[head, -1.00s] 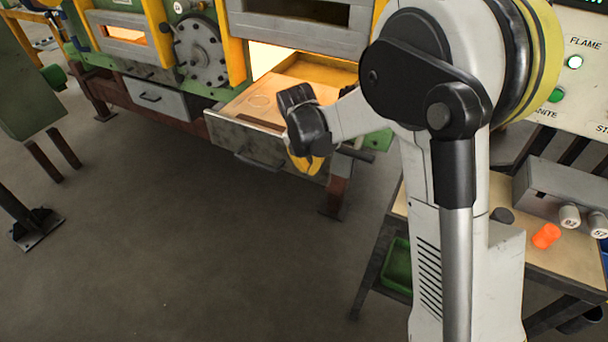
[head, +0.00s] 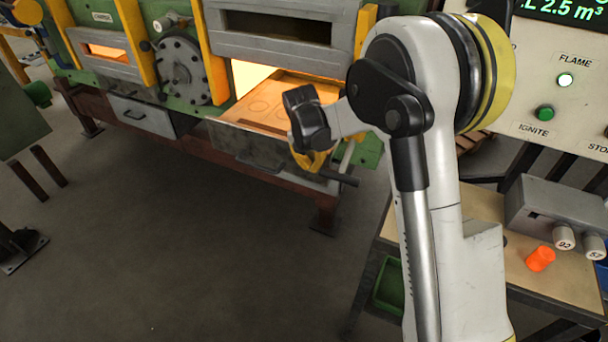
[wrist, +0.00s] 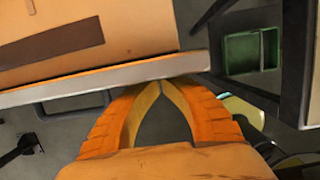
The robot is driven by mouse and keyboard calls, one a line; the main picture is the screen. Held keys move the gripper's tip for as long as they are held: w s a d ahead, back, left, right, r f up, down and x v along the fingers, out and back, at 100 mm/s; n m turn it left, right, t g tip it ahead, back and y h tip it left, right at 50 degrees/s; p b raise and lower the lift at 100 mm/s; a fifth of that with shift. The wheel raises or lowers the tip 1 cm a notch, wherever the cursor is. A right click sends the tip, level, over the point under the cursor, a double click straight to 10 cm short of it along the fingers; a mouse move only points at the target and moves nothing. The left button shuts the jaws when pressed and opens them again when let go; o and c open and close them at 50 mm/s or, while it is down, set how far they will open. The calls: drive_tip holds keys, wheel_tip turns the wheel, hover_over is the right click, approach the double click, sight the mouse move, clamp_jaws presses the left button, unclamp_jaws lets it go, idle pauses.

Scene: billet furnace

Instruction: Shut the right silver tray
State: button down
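The right silver tray (head: 245,145) is a grey-fronted drawer with a dark handle below the glowing furnace opening. It is partly out, and its orange-lit floor (head: 285,90) shows behind the front. My gripper (head: 312,162), with yellow-orange fingers, is at the right end of the tray's front, partly hidden by my wrist. In the wrist view, the fingertips (wrist: 160,84) meet, with nothing seen between them, and are at the tray's pale front edge (wrist: 100,80). Contact looks likely, but I cannot be sure. The tray's handle (wrist: 70,104) is left of the fingers.
A left silver tray (head: 140,116) sits further left under the furnace and looks shut. A bench (head: 490,210) at right carries a grey box (head: 550,205) and an orange cylinder (head: 540,259). A green bin (head: 390,285) is below it. The floor in front is clear.

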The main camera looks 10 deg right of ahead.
drive_tip(key=w+d, duration=0.3)
drive_tip(key=w, duration=0.2)
drive_tip(key=w+d+p, duration=0.1)
drive_tip(key=w+d, duration=0.1)
drive_tip(key=shift+w+d, duration=0.15)
drive_tip(key=shift+d, duration=0.2)
